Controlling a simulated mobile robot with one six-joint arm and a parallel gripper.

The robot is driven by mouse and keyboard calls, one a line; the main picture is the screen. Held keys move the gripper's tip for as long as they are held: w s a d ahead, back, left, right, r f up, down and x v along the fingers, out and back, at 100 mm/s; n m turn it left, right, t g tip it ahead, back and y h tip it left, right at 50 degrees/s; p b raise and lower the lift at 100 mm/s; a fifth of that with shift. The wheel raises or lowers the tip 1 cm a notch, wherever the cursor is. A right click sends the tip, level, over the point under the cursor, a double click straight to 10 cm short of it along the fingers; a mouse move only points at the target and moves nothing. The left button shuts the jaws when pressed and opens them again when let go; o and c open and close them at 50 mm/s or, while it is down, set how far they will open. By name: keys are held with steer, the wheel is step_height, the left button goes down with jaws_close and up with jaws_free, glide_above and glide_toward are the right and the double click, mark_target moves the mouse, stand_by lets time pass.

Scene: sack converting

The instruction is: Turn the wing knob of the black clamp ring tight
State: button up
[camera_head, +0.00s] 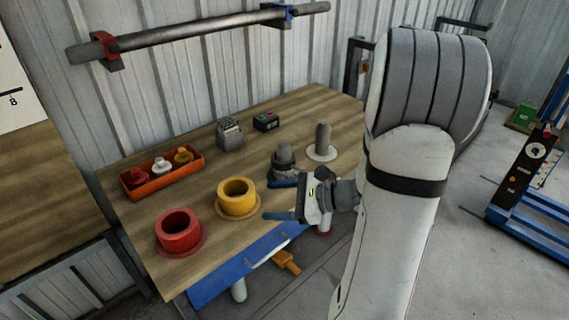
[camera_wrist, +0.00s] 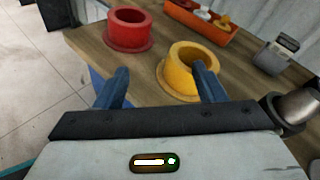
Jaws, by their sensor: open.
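My gripper (camera_head: 268,200) is open, its two blue fingers apart, over the front edge of the workbench (camera_head: 190,190). Nothing is seen between the fingers. In the wrist view one finger overlaps the yellow flanged collar (camera_wrist: 178,75); whether they touch cannot be told. A dark grey piece (camera_head: 284,163) stands on the bench just beyond my gripper, partly hidden by it. It shows at the right edge of the wrist view with a metal cylinder (camera_wrist: 299,105). I cannot tell for sure that it is the black clamp ring, and no wing knob can be made out.
A red flanged collar (camera_head: 180,232) stands at the bench's front left. Behind are an orange tray (camera_head: 163,190) with small parts, a grey device (camera_head: 230,134), a dark box (camera_head: 266,121) and a grey post (camera_head: 323,138). A wall bar (camera_head: 190,38) carries red and blue brackets.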

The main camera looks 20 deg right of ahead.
mark_target(299, 171)
steer(key=w+d+f+m+t+h+b, duration=0.1)
steer(key=w+d+f+m+t+h, duration=0.15)
steer(key=d+m+t, duration=0.4)
steer(key=w+d+f+m+t+h+b, duration=0.1)
steer(key=d+f+m+t+h, duration=0.2)
steer(key=d, duration=0.6)
steer(key=shift+m+g, duration=0.45)
steer(key=shift+m, duration=0.1)
steer(key=x, duration=0.7)
steer(key=shift+w+r+p, duration=0.1)
steer(key=shift+w+p, duration=0.3)
steer(key=shift+w, duration=0.05)
steer(key=shift+c, duration=0.2)
steer(key=c, duration=0.9)
steer(key=shift+a, duration=0.1)
steer(key=shift+c, duration=0.2)
steer(key=shift+m, duration=0.3)
